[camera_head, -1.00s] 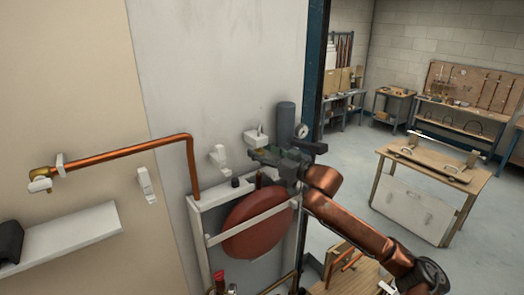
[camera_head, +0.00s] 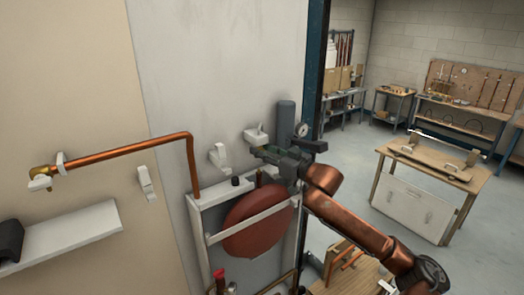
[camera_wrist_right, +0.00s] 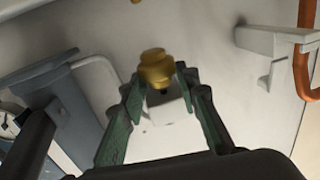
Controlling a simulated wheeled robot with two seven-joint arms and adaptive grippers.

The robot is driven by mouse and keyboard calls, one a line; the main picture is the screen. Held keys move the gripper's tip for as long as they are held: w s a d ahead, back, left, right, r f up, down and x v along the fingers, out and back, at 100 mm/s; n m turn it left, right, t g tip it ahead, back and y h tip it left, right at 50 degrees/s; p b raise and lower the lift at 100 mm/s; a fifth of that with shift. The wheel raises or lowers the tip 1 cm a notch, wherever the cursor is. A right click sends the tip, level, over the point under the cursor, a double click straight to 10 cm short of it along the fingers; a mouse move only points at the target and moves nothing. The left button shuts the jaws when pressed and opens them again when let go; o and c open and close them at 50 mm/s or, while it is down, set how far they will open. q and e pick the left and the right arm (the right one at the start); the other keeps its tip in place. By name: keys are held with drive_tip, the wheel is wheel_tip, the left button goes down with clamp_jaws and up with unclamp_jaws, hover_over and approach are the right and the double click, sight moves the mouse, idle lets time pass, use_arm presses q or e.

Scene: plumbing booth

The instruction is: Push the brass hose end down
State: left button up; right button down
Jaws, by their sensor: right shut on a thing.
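The brass hose end (camera_wrist_right: 156,70) shows in the right wrist view between the tips of my right gripper (camera_wrist_right: 158,82). The gripper is shut on it. In the head view, the right gripper (camera_head: 266,152) reaches in from the right, in front of the grey wall, just below a white bracket (camera_head: 255,135) and above a red round tank. The brass piece cannot be made out in the head view, where the fingers cover that spot. Any hose attached to it is hidden. My left gripper is not in view.
The red tank (camera_head: 250,225) sits in a white frame (camera_head: 197,228) below the gripper. A grey cylinder (camera_head: 286,120) with a gauge (camera_head: 302,130) stands close behind it. A copper pipe (camera_head: 130,150) and more white brackets (camera_head: 219,158) are on the wall to the left.

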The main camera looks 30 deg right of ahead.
wheel_tip(320, 180, down, 6)
drive_tip(key=b, duration=0.1)
drive_tip(key=shift+b, duration=0.4)
drive_tip(key=c, duration=1.5)
unclamp_jaws()
drive_tip(key=shift+o, duration=0.2)
drive_tip(key=v, duration=1.2)
